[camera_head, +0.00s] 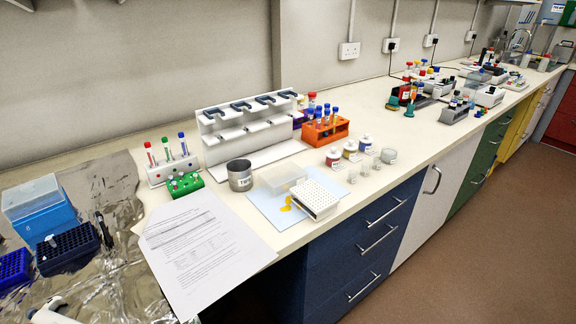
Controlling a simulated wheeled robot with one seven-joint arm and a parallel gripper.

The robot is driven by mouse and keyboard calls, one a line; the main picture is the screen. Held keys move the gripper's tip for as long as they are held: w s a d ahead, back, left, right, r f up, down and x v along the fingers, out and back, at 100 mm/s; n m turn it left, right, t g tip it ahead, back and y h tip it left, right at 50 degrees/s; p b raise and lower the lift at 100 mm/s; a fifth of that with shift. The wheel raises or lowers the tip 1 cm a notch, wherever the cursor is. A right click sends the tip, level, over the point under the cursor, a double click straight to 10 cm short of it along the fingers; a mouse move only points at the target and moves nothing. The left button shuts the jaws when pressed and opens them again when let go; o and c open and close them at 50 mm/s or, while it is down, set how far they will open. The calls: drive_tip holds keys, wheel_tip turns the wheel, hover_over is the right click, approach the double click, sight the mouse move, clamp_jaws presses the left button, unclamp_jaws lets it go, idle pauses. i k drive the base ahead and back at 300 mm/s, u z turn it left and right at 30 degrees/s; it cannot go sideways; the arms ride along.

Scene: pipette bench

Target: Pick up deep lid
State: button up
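A clear, box-shaped lid (282,178) lies on a pale blue mat (262,207) near the middle of the bench. It looks like the deep lid, though its depth is hard to judge. A white tip rack (315,198) with rows of holes stands beside it, to the right and nearer the bench's front edge. Another pale, translucent lid (32,196) sits on top of a blue box (46,222) at the far left. I cannot tell for sure which of the two is meant. My gripper is not in view.
A metal cup (240,175) stands just left of the clear lid, and a white pipette stand (245,132) behind. Small jars (333,157) stand to the right. Printed paper (205,250) covers the front left, beside crumpled foil (110,190). A white pipette-like object (50,314) is partly cut off.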

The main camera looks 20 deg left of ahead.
sight(276, 181)
drive_tip(key=u, duration=0.5)
drive_tip(key=i, duration=0.8)
drive_tip(key=u, duration=0.6)
